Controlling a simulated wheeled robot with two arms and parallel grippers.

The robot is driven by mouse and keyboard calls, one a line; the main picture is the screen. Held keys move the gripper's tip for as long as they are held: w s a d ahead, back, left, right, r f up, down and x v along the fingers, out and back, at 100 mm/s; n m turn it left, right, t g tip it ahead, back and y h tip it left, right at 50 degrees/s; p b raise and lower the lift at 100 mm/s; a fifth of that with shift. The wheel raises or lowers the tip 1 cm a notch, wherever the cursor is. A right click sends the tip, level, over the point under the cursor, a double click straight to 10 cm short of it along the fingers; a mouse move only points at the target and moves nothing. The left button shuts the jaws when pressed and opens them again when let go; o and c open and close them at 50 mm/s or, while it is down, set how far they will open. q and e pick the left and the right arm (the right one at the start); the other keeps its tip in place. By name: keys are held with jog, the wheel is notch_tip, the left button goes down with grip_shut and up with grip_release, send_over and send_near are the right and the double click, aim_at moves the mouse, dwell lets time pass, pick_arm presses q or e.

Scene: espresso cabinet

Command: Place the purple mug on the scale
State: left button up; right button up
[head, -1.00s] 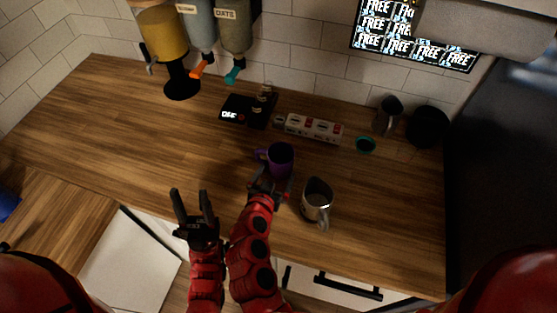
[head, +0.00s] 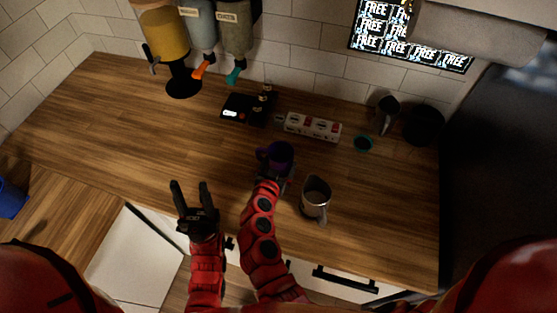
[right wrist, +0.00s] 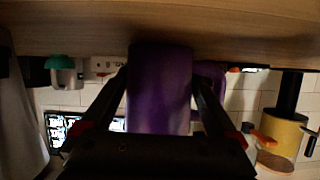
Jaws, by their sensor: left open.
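The purple mug (head: 279,157) stands near the middle of the wooden counter, its handle to the left. In the right wrist view the mug (right wrist: 160,88) fills the space between the fingers, with its handle at the right. My right gripper (head: 275,180) is at the mug's near side, one finger along each side; whether the fingers press on it is unclear. The black scale (head: 240,108) with a lit display lies further back, left of the mug. Small dark items stand at its right end. My left gripper (head: 189,198) is open and empty over the front of the counter.
A metal pitcher (head: 315,198) stands close to the right of the mug. A power strip (head: 313,126) lies behind the mug. A teal-rimmed cup (head: 363,143) and dark vessels stand at the back right.

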jog(key=c, duration=0.8)
jog(key=shift+o, duration=0.2)
jog(key=shift+r, duration=0.15)
